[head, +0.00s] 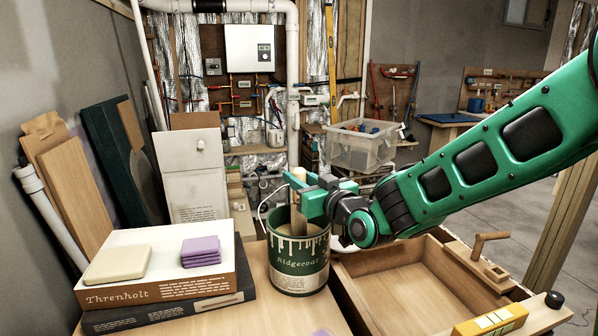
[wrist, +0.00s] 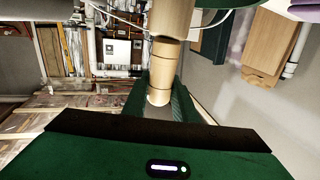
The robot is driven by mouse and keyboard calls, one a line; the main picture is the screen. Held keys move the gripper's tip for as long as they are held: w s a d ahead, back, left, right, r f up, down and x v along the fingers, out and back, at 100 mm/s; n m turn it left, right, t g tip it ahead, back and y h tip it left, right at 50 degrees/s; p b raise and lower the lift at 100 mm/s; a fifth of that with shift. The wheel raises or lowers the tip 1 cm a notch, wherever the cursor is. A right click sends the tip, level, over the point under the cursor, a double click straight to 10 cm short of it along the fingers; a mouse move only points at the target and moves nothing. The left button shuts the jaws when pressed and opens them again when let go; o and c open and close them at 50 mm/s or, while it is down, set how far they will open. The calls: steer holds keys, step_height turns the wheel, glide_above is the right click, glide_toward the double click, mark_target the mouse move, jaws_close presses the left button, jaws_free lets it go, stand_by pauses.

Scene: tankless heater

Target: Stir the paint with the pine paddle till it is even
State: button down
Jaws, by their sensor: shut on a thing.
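The green paint can (head: 298,268), labelled Ridgecoat and with pale drips down its side, stands open on the wooden bench top. The pine paddle (head: 297,219) stands in the can, slightly tilted, its lower end hidden inside. My gripper (head: 308,198) is shut on the paddle's upper part, above the can's rim. In the wrist view, the pale round handle of the paddle (wrist: 165,62) runs between my green fingers.
A stack of two large books (head: 165,285) left of the can bears a cream block (head: 118,264) and purple pads (head: 201,250). An open wooden tray (head: 425,283) lies to the right, with a yellow level (head: 490,321) at its front. A clear bin (head: 360,145) stands behind.

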steer(key=shift+f, duration=1.9)
